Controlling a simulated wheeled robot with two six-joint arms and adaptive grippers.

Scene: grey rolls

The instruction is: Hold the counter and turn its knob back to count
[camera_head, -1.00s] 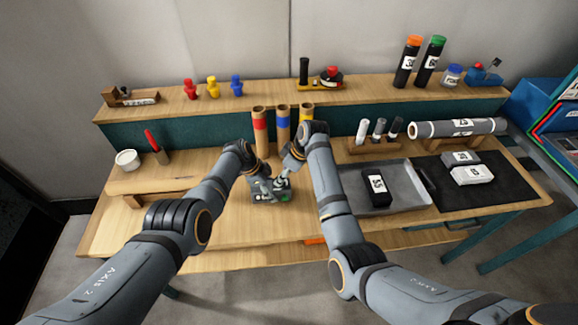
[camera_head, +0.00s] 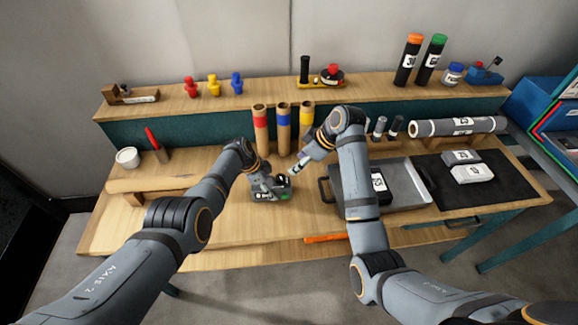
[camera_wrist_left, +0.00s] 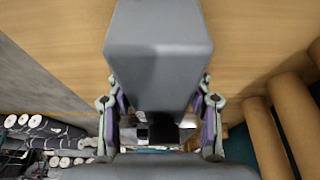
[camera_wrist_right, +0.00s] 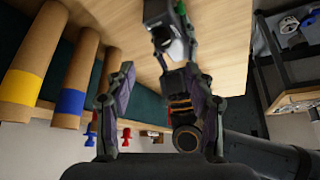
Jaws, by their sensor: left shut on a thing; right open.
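The counter (camera_head: 282,193) is a small dark grey box with a green patch, on or just above the bench top. My left gripper (camera_head: 264,188) is shut on it from the left. In the left wrist view the counter's grey body (camera_wrist_left: 158,65) fills the space between the fingers and hides the rest of it. My right gripper (camera_head: 298,166) is open and empty, apart from the counter, up and to its right. In the right wrist view the counter (camera_wrist_right: 165,18) shows beyond the open fingers (camera_wrist_right: 158,78). I cannot clearly make out the knob.
Cardboard tubes with red (camera_head: 260,128), blue (camera_head: 283,128) and yellow (camera_head: 306,118) bands stand behind the counter. A grey tray (camera_head: 410,190) with a black box (camera_head: 380,185) lies to the right, partly behind my right arm.

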